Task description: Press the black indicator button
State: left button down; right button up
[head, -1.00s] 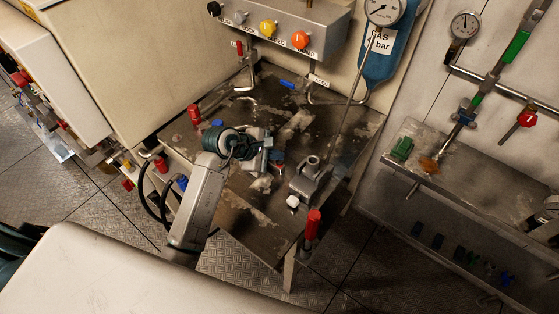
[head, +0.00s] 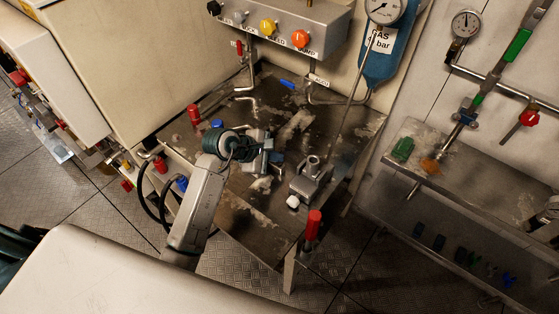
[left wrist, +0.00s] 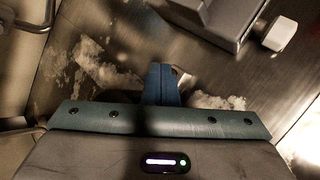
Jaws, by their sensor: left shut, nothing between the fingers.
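A black knob (head: 214,8) is at the left end of the grey control box (head: 300,25) at the top of the head view. I cannot tell whether it is the black indicator button; no other black button shows clearly. My left gripper (head: 277,158) is low over the dark metal table (head: 250,205), well below the box in the picture. Its blue fingers are shut and empty, and they also show in the left wrist view (left wrist: 162,85). The table under the fingertips is hidden. My right gripper is not in view.
Grey, yellow and orange knobs sit beside the black one. A metal block fitting (head: 312,182) with a white knob (head: 293,202) stands right of the gripper. Red-handled valves (head: 313,223) and thin pipes rise around the table. A blue gas bottle (head: 388,55) hangs behind.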

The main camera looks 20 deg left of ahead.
pick_arm(q)
jog(key=shift+r+p, duration=0.5)
jog(key=shift+r, duration=0.3)
notch_tip(320, 180, up, 5)
jog(key=p, duration=0.3)
dwell(0.6)
